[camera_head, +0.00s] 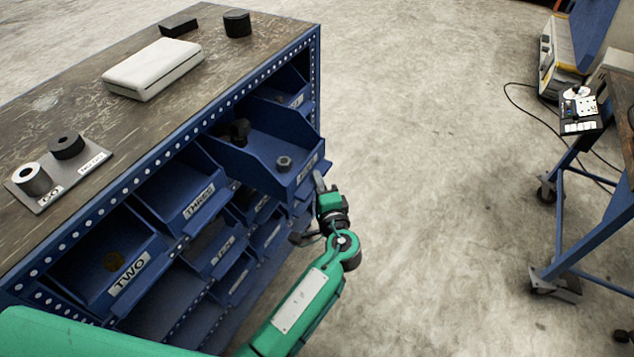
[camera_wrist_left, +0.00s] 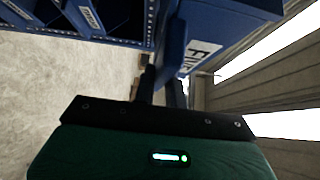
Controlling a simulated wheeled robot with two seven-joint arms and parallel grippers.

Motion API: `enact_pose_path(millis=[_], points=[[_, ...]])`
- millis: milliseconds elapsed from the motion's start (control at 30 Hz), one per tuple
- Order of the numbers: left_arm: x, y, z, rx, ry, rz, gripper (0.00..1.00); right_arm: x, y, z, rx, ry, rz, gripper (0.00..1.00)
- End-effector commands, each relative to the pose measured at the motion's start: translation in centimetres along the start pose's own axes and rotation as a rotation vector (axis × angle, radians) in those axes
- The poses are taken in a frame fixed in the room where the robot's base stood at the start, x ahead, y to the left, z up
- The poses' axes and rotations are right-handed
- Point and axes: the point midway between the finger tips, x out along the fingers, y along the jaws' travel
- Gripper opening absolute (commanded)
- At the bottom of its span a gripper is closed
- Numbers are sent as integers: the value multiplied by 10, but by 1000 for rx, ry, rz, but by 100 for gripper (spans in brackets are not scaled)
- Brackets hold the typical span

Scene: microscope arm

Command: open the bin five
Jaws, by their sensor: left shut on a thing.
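Bin five (camera_head: 262,163) is a blue open-topped bin that sticks out of the blue rack, well past its neighbours. A dark nut and another dark part lie in it. In the left wrist view the bin's front (camera_wrist_left: 232,15) is close, with a white label starting "FI". My left gripper (camera_head: 319,182) is at the bin's front edge, beside the label. In the left wrist view its dark fingers (camera_wrist_left: 163,85) are shut on the front of the bin, and the exact contact is partly hidden. My right gripper is not in view.
Bins two (camera_head: 108,262) and three (camera_head: 185,190) sit in the rack nearer me, with smaller bins below. The wooden worktop (camera_head: 75,100) carries a white case (camera_head: 153,70) and dark cylinders. Open concrete floor (camera_head: 430,160) lies right of the rack, before a blue-legged cart (camera_head: 567,215).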

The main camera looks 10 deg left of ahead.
Motion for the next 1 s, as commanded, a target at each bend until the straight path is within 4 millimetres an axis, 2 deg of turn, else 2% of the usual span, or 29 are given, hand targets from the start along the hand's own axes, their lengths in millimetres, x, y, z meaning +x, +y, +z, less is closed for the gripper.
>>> enact_pose_path(millis=[33,133,400,533,667,800,1000], points=[[0,2,0,2,1,2,16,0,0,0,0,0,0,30],[0,1,0,1,1,2,35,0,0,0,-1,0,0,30],[0,1,0,0,1,1,35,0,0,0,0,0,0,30],[-9,2,0,0,2,1,35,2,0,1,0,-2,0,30],[-30,3,0,-2,1,3,35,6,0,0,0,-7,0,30],[-64,4,0,-1,1,4,35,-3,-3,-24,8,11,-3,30],[-107,3,0,-1,2,4,35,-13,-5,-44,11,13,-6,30]])
